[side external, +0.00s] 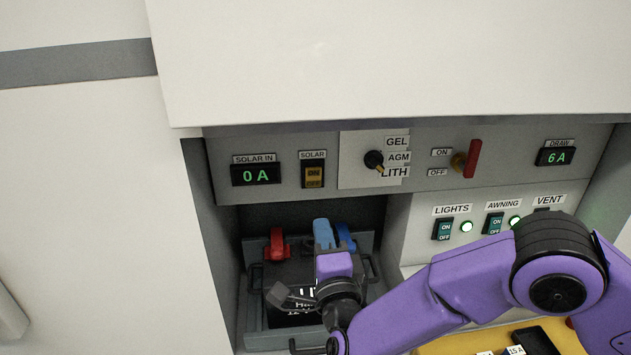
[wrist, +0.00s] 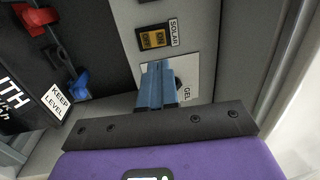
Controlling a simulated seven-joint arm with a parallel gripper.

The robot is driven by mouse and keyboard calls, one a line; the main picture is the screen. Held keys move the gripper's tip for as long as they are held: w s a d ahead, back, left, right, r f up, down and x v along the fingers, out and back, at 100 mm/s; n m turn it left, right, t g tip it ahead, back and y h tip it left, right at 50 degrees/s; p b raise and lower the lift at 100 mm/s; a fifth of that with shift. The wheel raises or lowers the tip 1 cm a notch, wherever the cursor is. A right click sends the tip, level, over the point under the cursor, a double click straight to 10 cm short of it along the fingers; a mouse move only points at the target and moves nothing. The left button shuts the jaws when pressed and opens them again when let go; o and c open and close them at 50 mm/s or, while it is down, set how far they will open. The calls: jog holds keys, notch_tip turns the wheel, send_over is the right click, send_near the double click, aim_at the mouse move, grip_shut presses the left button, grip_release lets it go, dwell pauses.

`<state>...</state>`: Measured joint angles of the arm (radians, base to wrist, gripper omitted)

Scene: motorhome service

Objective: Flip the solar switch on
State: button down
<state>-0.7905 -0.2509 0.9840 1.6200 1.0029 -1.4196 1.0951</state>
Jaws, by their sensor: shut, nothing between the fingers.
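The solar switch (side external: 313,177) is an amber rocker in a black frame, with ON above OFF, under a SOLAR label on the upper grey panel. I cannot tell which way the rocker is tilted. The SOLAR IN display (side external: 255,174) beside it reads 0 A. My gripper (side external: 322,224) is below the switch, apart from it, with its blue fingers pointing toward the panel. In the wrist view my gripper (wrist: 157,66) is shut and empty. The solar switch (wrist: 156,39) lies just beyond its fingertips there.
A GEL/AGM/LITH selector knob (side external: 374,160) and a red-handled ON/OFF lever (side external: 471,160) are right of the switch. A battery with a red clamp (side external: 277,245) and a blue clamp (side external: 346,238) sits in the bay below. Lights and awning switches (side external: 443,229) are at lower right.

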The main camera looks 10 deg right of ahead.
aim_at(314, 171)
jog(key=shift+s+d+f+m+h, duration=0.1)
jog(key=shift+s+d+m+h, duration=0.1)
jog(key=shift+m+h, duration=0.15)
jog(key=shift+w, duration=0.1)
jog(key=w, duration=0.4)
jog(key=w+r, duration=0.1)
jog(key=w, duration=0.4)
jog(key=w+r, duration=0.1)
jog(key=w, duration=0.3)
jog(key=shift+w+r, duration=0.25)
jog(key=shift+w, duration=0.1)
jog(key=shift+w+r, duration=0.25)
jog(key=shift+w, duration=0.1)
jog(key=shift+f, duration=0.15)
jog(key=s+r, duration=0.2)
jog(key=s, duration=1.2)
jog(key=shift+r, duration=0.3)
